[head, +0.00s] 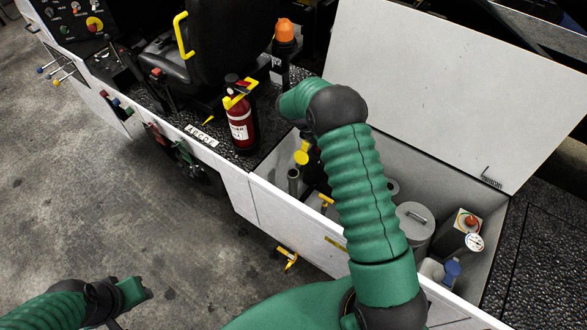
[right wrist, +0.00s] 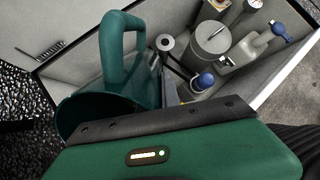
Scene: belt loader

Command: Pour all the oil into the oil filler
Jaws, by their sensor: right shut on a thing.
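In the right wrist view a dark teal jug (right wrist: 88,108) with an open mouth and a looped handle is at the front of my right gripper (right wrist: 160,112). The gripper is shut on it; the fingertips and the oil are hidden. In the head view my right arm reaches over the open compartment and hides the gripper. A grey upright pipe (head: 293,182) with a dark open top stands near the compartment's left end, beside a yellow part (head: 302,157). I cannot tell for sure that it is the oil filler. My left arm's end (head: 128,291) is low at the left, its fingers unclear.
The compartment holds a grey lidded canister (head: 412,222), a container with a gauge (head: 474,242) and a blue-capped jug (head: 450,272). Its white lid (head: 450,80) stands open behind. A red fire extinguisher (head: 240,118) stands left of the compartment. The floor at left is clear.

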